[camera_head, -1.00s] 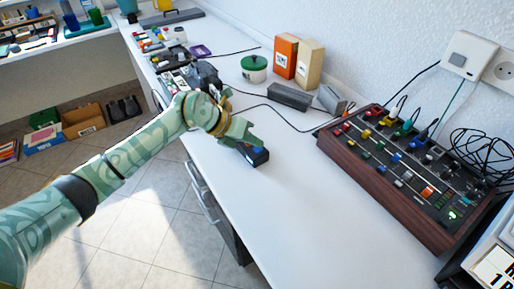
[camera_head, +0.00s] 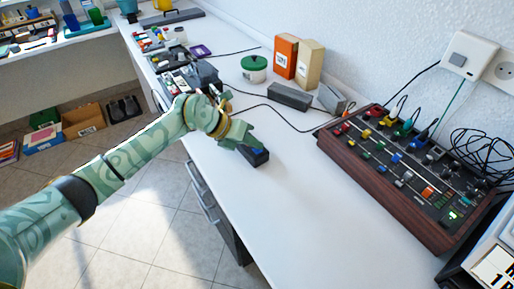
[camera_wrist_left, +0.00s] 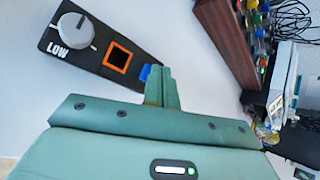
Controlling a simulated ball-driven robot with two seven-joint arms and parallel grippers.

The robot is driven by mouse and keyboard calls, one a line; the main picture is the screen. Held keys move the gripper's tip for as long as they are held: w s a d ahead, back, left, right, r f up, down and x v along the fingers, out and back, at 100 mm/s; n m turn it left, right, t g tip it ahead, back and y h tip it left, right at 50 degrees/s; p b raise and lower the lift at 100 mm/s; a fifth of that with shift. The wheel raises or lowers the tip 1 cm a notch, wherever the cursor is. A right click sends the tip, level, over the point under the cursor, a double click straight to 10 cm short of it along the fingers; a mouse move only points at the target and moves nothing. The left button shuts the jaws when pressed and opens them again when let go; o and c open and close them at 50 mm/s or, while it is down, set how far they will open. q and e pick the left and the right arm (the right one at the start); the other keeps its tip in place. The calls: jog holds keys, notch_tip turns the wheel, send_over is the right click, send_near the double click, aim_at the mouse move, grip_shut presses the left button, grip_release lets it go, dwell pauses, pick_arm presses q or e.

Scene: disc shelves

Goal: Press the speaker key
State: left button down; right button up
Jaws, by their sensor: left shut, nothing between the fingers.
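A small black control box (camera_head: 256,157) lies on the white desk at my left gripper. In the left wrist view the box (camera_wrist_left: 88,62) has a grey knob (camera_wrist_left: 76,28) marked LOW, an orange-framed dark square (camera_wrist_left: 118,56) and a blue key (camera_wrist_left: 145,73). No label naming a speaker is readable. My left gripper (camera_head: 258,146) is shut and empty, its fingertips right at the blue key. The fingers partly cover the key, so I cannot tell whether they touch it or press it down. My right gripper is in neither view.
A mixer panel (camera_head: 400,180) in a wooden case stands at the right of the desk. A green-lidded pot (camera_head: 254,69), orange box (camera_head: 286,55), beige box (camera_head: 309,62) and grey block (camera_head: 289,97) stand behind. The front desk surface (camera_head: 310,220) is clear.

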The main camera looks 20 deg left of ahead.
pick_arm(q)
jog(key=shift+r+p, duration=0.55)
jog(key=shift+r, duration=0.2)
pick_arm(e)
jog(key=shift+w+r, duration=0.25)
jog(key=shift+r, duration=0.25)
